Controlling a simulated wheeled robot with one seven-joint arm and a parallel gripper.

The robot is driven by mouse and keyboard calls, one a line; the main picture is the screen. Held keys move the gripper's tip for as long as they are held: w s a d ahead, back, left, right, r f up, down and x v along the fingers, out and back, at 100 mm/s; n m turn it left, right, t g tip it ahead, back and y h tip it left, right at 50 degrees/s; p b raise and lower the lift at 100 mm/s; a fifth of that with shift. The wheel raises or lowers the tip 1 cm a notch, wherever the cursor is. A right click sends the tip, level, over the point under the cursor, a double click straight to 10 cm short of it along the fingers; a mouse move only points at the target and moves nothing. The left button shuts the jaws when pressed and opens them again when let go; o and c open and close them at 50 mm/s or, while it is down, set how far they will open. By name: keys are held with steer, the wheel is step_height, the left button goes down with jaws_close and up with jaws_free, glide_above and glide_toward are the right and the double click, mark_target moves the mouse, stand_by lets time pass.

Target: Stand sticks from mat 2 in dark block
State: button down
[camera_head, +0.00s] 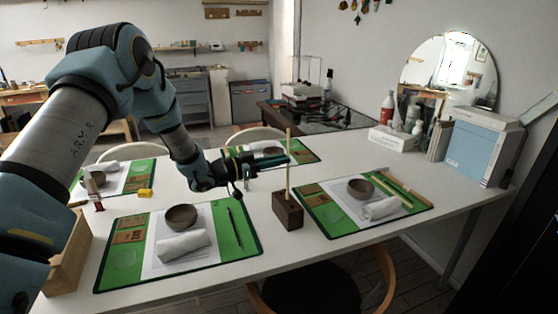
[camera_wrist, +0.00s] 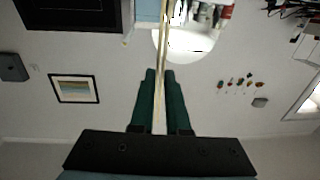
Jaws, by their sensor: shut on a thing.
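My gripper (camera_head: 286,159) is shut on a thin pale wooden stick (camera_head: 289,138) above the dark block (camera_head: 288,213). The stick is upright, and its lower part reaches down to the block's top; I cannot tell how deep it sits in a hole. In the wrist view the stick (camera_wrist: 163,45) runs between the green fingers (camera_wrist: 160,90) of my gripper. The block stands between two green mats. On the right mat (camera_head: 418,204), tan sticks (camera_head: 391,188) lie beside a brown bowl (camera_head: 361,188) and a rolled white cloth (camera_head: 381,208).
The front left mat (camera_head: 246,245) holds a bowl (camera_head: 181,217), a rolled cloth (camera_head: 184,245) and a dark thin tool (camera_head: 235,229). More mats lie at the back. A blue-white box (camera_head: 474,150) and bottles stand at the right end. Bare white table (camera_head: 330,253) shows in front of the block.

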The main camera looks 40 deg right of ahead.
mark_target(287, 176)
steer(key=shift+f+b, duration=2.3)
steer(key=shift+f, duration=0.8)
steer(key=c, duration=0.8)
jaws_free()
steer(key=shift+v, duration=4.6)
steer(key=shift+r, duration=0.15)
step_height(287, 176, up, 6)
steer(key=p, duration=0.4)
